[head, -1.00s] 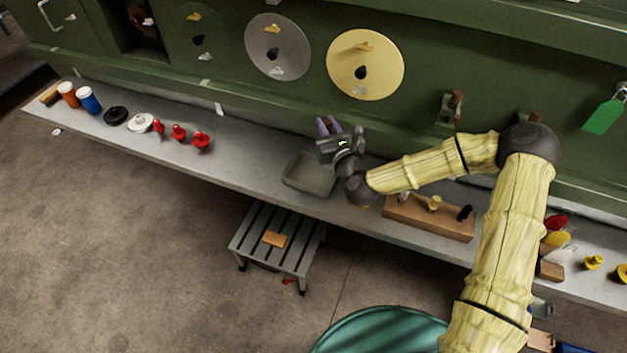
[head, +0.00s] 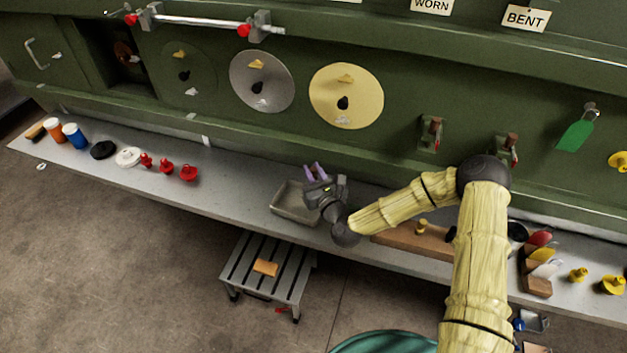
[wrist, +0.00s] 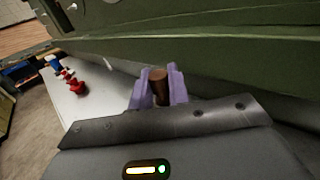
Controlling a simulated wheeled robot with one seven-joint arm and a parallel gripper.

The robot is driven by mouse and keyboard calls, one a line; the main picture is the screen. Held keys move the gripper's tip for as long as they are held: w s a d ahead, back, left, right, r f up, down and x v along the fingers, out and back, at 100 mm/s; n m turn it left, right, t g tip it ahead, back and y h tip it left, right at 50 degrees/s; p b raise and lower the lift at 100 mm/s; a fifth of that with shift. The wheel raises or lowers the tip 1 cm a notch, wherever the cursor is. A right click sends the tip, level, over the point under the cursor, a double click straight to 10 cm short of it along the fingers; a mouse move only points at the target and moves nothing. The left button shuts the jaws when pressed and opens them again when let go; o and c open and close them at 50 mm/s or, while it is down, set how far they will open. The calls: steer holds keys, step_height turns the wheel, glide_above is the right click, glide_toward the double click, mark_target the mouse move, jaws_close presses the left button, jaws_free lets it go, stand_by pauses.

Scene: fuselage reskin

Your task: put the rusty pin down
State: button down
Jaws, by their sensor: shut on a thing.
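My gripper (head: 315,172) is over the grey ledge, at the right side of a shallow grey tray (head: 283,212). Its purple fingers point toward the green wall. In the wrist view my gripper (wrist: 146,92) is shut on the rusty pin (wrist: 159,84), whose brown rounded end shows between the two fingers. The rest of the pin is hidden by the gripper. The pin cannot be made out in the head view.
Red plugs (head: 188,173), caps and bottles stand on the ledge (head: 232,188) at left. A wooden block (head: 400,238) lies right of the gripper. Clamps with brown pins (head: 434,130) sit on the wall. Signs WORN (head: 432,4) and BENT (head: 526,18) hang above.

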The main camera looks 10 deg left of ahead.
steer(key=shift+f+p, duration=0.6)
steer(key=shift+f, duration=1.25)
steer(key=shift+f, duration=0.1)
steer(key=c, duration=1.3)
jaws_free()
steer(key=shift+c, duration=0.2)
